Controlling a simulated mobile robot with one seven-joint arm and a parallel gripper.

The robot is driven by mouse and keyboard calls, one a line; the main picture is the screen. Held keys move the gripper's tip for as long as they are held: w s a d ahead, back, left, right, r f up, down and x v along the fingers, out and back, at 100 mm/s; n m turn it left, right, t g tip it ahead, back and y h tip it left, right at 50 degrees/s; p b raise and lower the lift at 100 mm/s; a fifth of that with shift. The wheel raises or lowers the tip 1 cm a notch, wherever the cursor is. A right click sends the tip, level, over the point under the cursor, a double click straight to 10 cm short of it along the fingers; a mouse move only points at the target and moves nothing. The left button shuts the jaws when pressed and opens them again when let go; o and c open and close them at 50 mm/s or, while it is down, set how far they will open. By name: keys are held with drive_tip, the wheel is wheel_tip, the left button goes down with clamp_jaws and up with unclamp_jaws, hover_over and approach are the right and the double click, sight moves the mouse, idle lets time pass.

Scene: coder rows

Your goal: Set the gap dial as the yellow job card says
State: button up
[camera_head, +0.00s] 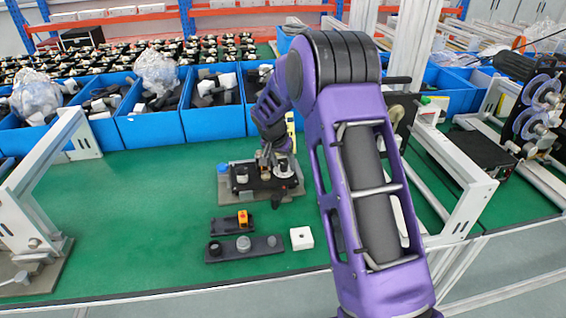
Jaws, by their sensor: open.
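A fixture with a black plate on a grey base (228,189) stands on the green bench. It carries a blue knob (222,168) at its left, a round dark-and-light knob (242,176), and a round grey dial-like part (283,169) at its right. I cannot tell for sure which one is the gap dial, and no scale is readable. My gripper (267,166) is open, low over the right half of the fixture, close to the grey round part; contact cannot be told. A yellow strip, perhaps the job card (290,125), shows behind my arm, mostly hidden; its writing is unreadable.
In front lie a small black block with an orange switch (243,217), a black bar with round knobs (217,249) and a white block (301,238). Blue bins (213,122) line the back. Grey frames stand left and right. The green bench (120,220) is clear at left.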

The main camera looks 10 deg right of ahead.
drive_tip(key=shift+c, duration=0.2)
clamp_jaws()
drive_tip(key=shift+b, duration=0.35)
drive_tip(key=m+b, duration=0.1)
drive_tip(key=m+h+b, duration=0.1)
drive_tip(key=m, duration=0.1)
drive_tip(key=shift+w+a+f+g, duration=0.1)
drive_tip(key=shift+a+f+g, duration=0.05)
drive_tip(key=shift+g, duration=0.25)
drive_tip(key=m+g+b, duration=0.1)
drive_tip(key=m, duration=0.2)
drive_tip(key=shift+w+m+h, duration=0.1)
drive_tip(key=shift+m+h, duration=0.2)
drive_tip(key=m, duration=0.1)
drive_tip(key=m+g, duration=0.1)
drive_tip(key=m, duration=0.1)
drive_tip(key=m+g+p, duration=0.1)
drive_tip(key=shift+w+r, duration=0.1)
drive_tip(key=shift+r, duration=0.15)
drive_tip(key=shift+w+m+g+p, duration=0.1)
drive_tip(key=shift+m+g+p, duration=0.45)
drive_tip(key=shift+m, duration=0.7)
drive_tip(key=shift+m+g+p, duration=0.35)
drive_tip(key=shift+m+p, duration=0.25)
drive_tip(key=shift+m, duration=0.65)
drive_tip(key=shift+f, duration=0.1)
